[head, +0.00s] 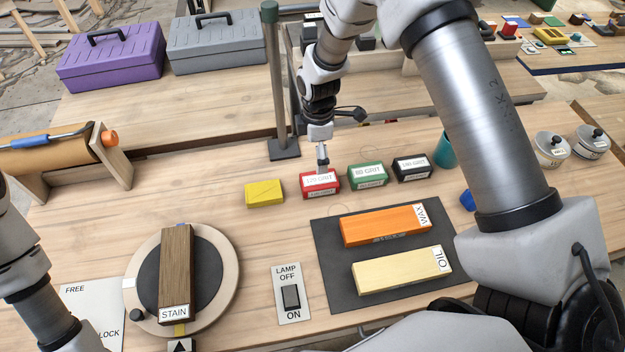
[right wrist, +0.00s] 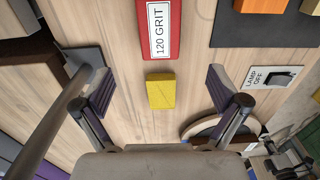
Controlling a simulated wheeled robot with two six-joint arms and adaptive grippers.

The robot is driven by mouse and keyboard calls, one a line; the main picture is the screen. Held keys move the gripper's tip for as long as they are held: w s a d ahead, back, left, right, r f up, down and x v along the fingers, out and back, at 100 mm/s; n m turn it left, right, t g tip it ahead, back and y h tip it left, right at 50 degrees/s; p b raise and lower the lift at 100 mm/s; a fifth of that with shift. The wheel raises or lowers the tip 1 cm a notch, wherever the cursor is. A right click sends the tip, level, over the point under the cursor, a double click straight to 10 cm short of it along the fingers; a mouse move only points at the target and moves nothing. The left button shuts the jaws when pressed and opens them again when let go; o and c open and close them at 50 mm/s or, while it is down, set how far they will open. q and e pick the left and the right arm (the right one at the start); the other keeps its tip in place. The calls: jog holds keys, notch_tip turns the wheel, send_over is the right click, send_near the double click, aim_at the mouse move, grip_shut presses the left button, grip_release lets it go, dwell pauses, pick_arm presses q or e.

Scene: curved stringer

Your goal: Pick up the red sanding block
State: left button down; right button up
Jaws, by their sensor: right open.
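The red sanding block (head: 320,183), labelled 120 GRIT, sits on the wooden bench in the head view, in a row with green and black blocks. My right gripper (head: 322,158) is over its back side in that view; whether it touches cannot be told there. In the right wrist view my right gripper (right wrist: 159,88) is open with nothing between its fingers. The red block (right wrist: 160,28) lies at the top of that view, ahead of the gap between the fingers. My left gripper is out of view; only part of its arm shows at lower left.
A yellow block (head: 264,193) lies just left of the red block; it shows in the wrist view (right wrist: 160,91). The green block (head: 367,176) and black block (head: 411,167) stand to the right. A dark mat (head: 335,270) holds wax and oil blocks.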

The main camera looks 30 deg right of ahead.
jog(key=b, duration=0.3)
send_over(320, 179)
jog(key=f, duration=0.4)
jog(key=shift+s+a+f, duration=0.15)
jog(key=shift+s+a, duration=0.05)
jog(key=shift+a, duration=0.2)
jog(key=shift+w+f, duration=0.25)
jog(key=shift+f, duration=0.05)
jog(key=shift+f+p, duration=0.3)
jog(key=shift+f, duration=0.65)
jog(key=shift+d+f+p, duration=0.15)
jog(key=shift+f+p, duration=0.15)
jog(key=shift+f, duration=0.05)
jog(key=f, duration=0.1)
jog(key=f+p, duration=0.1)
jog(key=f, duration=0.2)
jog(key=shift+d+f, duration=0.1)
jog(key=shift+d, duration=0.15)
jog(key=shift+w+f, duration=0.1)
jog(key=shift+f, duration=0.15)
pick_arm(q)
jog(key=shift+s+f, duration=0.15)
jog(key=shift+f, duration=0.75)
pick_arm(e)
jog(key=shift+r, duration=0.1)
jog(key=c, duration=1.3)
